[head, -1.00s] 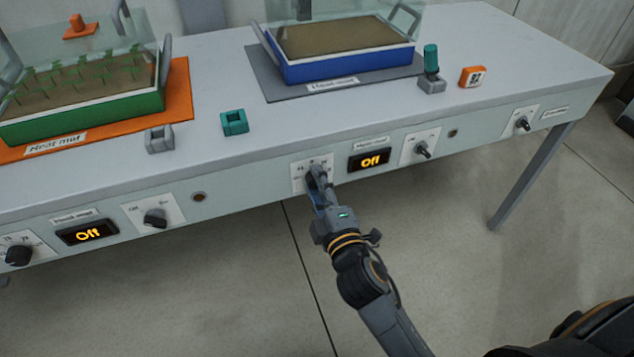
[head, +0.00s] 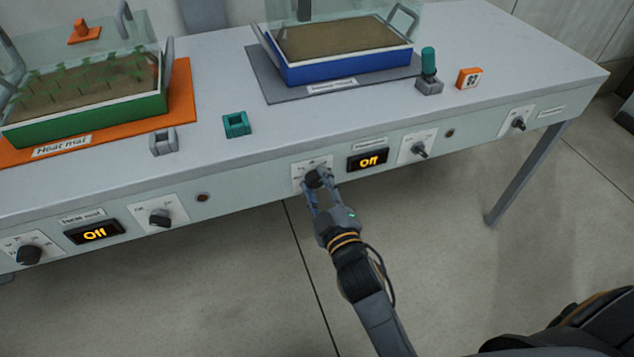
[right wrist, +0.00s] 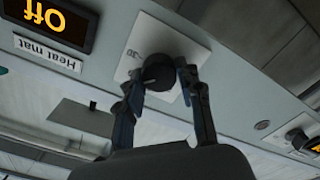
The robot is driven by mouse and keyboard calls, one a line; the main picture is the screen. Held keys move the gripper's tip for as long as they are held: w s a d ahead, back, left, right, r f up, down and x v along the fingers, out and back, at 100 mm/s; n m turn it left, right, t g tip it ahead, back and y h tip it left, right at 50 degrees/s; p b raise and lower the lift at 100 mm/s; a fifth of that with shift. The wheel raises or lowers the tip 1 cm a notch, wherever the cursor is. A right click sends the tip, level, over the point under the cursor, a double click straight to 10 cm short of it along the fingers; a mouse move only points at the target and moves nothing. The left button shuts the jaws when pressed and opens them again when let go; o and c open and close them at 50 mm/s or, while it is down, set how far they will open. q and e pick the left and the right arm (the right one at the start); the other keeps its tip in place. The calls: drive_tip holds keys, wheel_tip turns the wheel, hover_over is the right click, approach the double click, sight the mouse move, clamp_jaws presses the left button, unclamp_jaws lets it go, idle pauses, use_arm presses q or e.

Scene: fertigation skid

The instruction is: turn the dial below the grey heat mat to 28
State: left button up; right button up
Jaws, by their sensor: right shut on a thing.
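The grey heat mat (head: 261,76) lies on the bench under a blue tray (head: 345,66) of soil. Below it, on the bench's front panel, is a black dial (head: 313,177) on a white plate. My right gripper (head: 315,184) is shut on this dial, one finger on each side. The right wrist view shows the dial (right wrist: 158,71) between the fingertips of the gripper (right wrist: 160,80), and the plate's scale is mostly hidden or too small to read. The display (head: 368,160) to the dial's right reads "Off". My left gripper is out of view.
An orange heat mat (head: 180,92) with a green tray (head: 90,122) lies at left. Its own dial (head: 29,254), "Off" display (head: 95,232) and switch (head: 160,217) are below. Another switch (head: 419,150) is right of the grey mat's display. Free floor lies before the bench.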

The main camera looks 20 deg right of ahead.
idle(0.3)
drive_tip(key=o, duration=1.2)
drive_tip(key=shift+c, duration=0.2)
drive_tip(key=shift+s, duration=0.1)
drive_tip(key=s, duration=1.1)
drive_tip(key=shift+s+d, duration=0.25)
drive_tip(key=shift+s, duration=0.15)
